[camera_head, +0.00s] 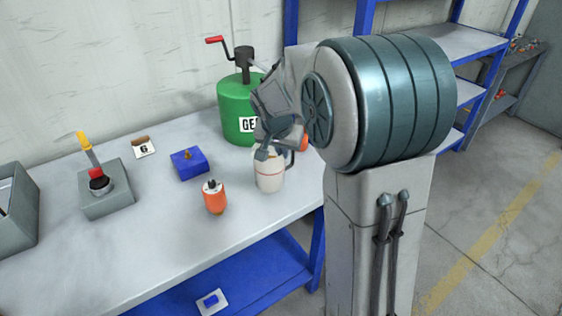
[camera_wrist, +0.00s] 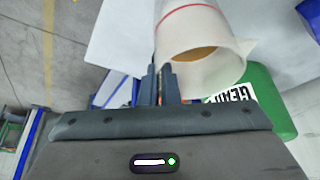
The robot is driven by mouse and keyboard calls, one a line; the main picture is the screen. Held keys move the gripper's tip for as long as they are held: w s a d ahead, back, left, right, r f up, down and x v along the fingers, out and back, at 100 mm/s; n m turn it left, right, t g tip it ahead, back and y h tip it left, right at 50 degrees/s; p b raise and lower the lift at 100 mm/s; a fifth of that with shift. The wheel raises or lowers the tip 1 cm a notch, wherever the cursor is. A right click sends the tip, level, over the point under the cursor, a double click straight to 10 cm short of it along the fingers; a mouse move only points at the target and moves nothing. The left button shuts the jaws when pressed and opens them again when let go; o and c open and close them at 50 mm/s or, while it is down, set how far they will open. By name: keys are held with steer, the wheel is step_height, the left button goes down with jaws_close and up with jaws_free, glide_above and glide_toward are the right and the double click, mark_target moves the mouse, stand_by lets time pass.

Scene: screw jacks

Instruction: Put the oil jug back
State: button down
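The oil jug (camera_head: 269,176), white with a thin red band, is near the right end of the workbench and looks upright. My gripper's fingers (camera_wrist: 160,78) are close together with a narrow gap, at the left edge of the jug's rim. I cannot tell whether they press on the rim or only stand beside it. The jug's base seems at the bench top; any small gap under it is unclear.
A green gear-oil drum (camera_head: 238,108) with a red-handled crank stands behind the jug. An orange screw jack (camera_head: 215,198) and a blue block (camera_head: 189,164) stand to its left. A grey box with a lever (camera_head: 104,198) is farther left. The bench front (camera_head: 150,255) is clear.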

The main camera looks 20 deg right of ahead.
mark_target(281, 163)
steer(key=shift+a+f, duration=0.15)
steer(key=shift+f, duration=1.9)
steer(key=shift+f, duration=0.15)
steer(key=c, duration=1.7)
jaws_free()
